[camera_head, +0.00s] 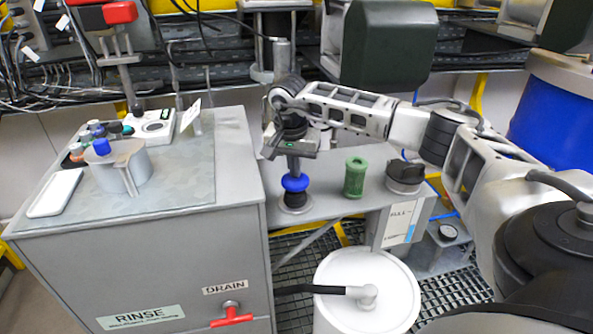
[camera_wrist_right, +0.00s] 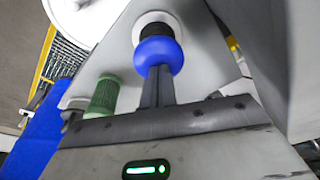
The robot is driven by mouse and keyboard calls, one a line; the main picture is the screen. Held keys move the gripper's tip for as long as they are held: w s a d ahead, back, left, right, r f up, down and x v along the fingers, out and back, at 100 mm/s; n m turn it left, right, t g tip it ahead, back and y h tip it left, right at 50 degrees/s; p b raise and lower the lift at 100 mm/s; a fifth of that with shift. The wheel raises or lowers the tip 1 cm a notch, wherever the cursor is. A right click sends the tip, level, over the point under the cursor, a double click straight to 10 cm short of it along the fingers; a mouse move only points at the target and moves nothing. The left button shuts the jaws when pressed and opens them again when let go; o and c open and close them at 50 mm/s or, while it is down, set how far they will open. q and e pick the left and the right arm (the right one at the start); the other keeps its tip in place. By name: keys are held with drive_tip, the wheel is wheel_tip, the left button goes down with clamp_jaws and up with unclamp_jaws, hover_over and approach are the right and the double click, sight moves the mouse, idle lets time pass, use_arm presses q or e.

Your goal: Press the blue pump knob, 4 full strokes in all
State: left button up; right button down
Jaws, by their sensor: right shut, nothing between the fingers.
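The blue pump knob (camera_head: 295,183) is a round ball on a black stem in a pale round base, on the grey bench. It also shows in the right wrist view (camera_wrist_right: 158,54). My right gripper (camera_head: 293,172) points down directly over the knob, with its fingers shut together and empty. In the right wrist view the closed fingertips (camera_wrist_right: 158,70) meet the outline of the knob's top; I cannot tell whether they touch or press it. The knob stands clear of its base, with some black stem showing. My left gripper is not in view.
A green ribbed cylinder (camera_head: 355,177) stands right of the knob, with a dark round cap (camera_head: 405,174) further right. The grey rinse cabinet (camera_head: 230,155) is close on the left. A white drum (camera_head: 368,290) stands in front, below the bench.

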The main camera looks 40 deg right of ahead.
drive_tip(key=shift+f, duration=0.6)
drive_tip(key=shift+p+v, duration=0.85)
drive_tip(key=shift+v, duration=0.3)
drive_tip(key=shift+w+d+r+p, duration=0.15)
drive_tip(key=shift+r+p, duration=0.2)
drive_tip(key=shift+r, duration=0.7)
drive_tip(key=d+v, duration=0.1)
drive_tip(key=v, duration=0.5)
drive_tip(key=shift+w+r, duration=0.2)
drive_tip(key=shift+w, duration=0.1)
